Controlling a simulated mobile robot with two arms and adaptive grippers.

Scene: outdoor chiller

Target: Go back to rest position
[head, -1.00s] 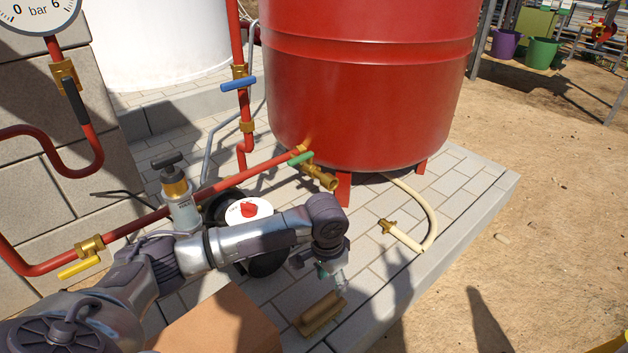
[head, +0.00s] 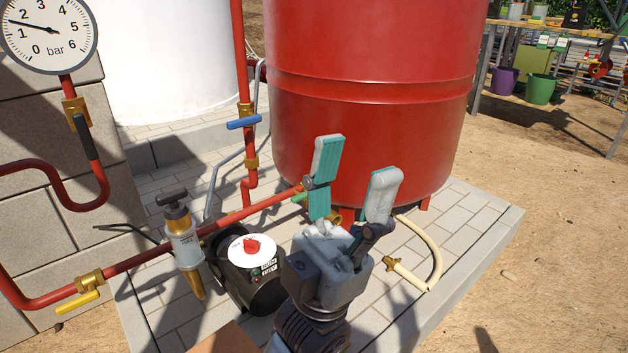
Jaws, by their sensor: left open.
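My left gripper (head: 352,185) shows in the head view, pointing up in front of the lower part of the red tank (head: 365,90). Its two fingers, pale with green inner pads, stand apart with nothing between them. The gripper hides part of the tank's outlet valve and some of the paving. My right gripper is not in view.
A black pump (head: 250,280) with a red knob stands left of the gripper, beside a brass-and-clear cylinder (head: 183,245). A cream hose (head: 432,240) lies at right. Sandy ground (head: 560,230) is open.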

